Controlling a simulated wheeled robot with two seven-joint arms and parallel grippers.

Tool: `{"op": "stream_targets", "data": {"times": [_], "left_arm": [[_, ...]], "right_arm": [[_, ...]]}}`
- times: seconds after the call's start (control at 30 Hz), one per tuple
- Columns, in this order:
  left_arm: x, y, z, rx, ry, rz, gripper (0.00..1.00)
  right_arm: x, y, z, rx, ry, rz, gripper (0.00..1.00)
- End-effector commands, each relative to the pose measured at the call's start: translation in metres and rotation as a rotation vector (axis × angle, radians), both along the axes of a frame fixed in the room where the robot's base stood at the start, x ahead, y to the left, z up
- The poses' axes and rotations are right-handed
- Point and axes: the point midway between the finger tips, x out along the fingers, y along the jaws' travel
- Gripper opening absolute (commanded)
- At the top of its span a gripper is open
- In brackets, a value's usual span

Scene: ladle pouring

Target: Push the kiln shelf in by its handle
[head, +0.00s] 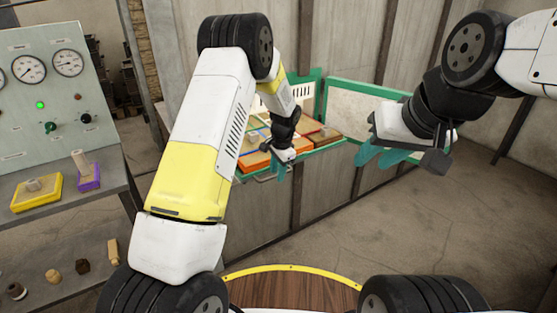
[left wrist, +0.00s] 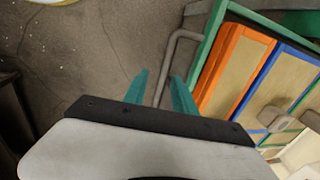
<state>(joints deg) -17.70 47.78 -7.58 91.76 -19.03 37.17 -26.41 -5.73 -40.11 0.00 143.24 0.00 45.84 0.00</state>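The kiln shelf (head: 262,162) has an orange front edge and sits in the green-framed opening, its front end towards me. It also shows in the left wrist view as an orange-edged board (left wrist: 222,72) with blue and green strips. Its handle, a bent grey bar (left wrist: 170,57), sticks out from the front. My left gripper (head: 280,170) is at the shelf's front. In the left wrist view its teal fingers (left wrist: 162,85) are apart, with the handle bar running between them; I cannot tell if they touch it. My right gripper (head: 402,157) hangs empty to the right, fingers seemingly apart.
The kiln door (head: 360,112) stands open right of the opening, behind my right gripper. A control panel (head: 45,85) and a bench with yellow (head: 35,205) and purple (head: 90,182) pieces stand at the left. The floor at the right is clear.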

Motion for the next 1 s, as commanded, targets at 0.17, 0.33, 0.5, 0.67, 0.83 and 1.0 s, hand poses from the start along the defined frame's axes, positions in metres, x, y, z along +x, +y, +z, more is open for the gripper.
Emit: {"op": "stream_targets", "data": {"times": [0.17, 0.33, 0.5, 0.67, 0.83, 1.0], "left_arm": [[-0.002, -0.002, 0.000, 0.001, -0.001, 0.000, 0.32], [-0.002, -0.002, 0.000, 0.000, -0.001, 0.000, 0.32], [-0.003, -0.002, 0.002, -0.001, -0.001, 0.000, 0.32], [-0.004, -0.004, 0.013, -0.001, -0.002, -0.001, 0.32], [-0.006, -0.005, 0.024, -0.001, 0.000, -0.001, 0.32], [-0.008, -0.006, 0.036, -0.001, 0.000, -0.001, 0.32]], "right_arm": [[0.000, 0.000, 0.000, 0.000, 0.000, 0.000, 0.34], [0.000, 0.000, 0.000, 0.000, 0.000, 0.000, 0.34], [0.000, 0.000, 0.000, 0.000, 0.000, 0.000, 0.34], [0.000, 0.000, 0.000, 0.000, 0.000, 0.000, 0.34], [0.000, 0.000, 0.000, 0.000, 0.000, 0.000, 0.34], [0.000, 0.000, 0.000, 0.000, 0.000, 0.000, 0.34]]}}
